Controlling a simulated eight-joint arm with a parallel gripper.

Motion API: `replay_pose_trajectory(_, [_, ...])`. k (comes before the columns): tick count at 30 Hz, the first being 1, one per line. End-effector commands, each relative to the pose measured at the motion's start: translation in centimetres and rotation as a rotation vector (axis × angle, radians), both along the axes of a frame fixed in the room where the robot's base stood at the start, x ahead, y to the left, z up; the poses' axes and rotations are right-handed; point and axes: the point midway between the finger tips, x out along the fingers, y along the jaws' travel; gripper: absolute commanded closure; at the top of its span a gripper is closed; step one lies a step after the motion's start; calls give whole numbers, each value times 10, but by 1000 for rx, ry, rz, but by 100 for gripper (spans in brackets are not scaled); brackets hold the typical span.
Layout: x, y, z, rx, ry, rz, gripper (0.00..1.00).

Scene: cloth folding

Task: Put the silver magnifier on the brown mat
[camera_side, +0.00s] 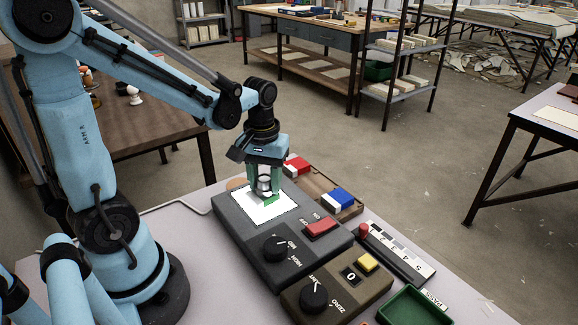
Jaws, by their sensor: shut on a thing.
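My gripper (265,192) points down over the white sheet on the grey control box, with its green fingers shut on the silver magnifier (264,184). The magnifier is a small upright silver cylinder, partly hidden by the fingers. I cannot tell whether it touches the sheet.
The grey box has a red switch (322,227) and a dial (275,248). A smaller box with a yellow button (367,262) stands in front. A wooden tray (316,183) with red and blue blocks lies right. A green bin (412,308) stands front right.

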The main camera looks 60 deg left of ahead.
Motion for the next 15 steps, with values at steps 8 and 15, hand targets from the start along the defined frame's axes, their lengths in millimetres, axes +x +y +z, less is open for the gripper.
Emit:
replay_pose_trajectory(8, [0,0,4,0,0,0,94])
replay_pose_trajectory(15, [0,0,25,0,0,0,94])
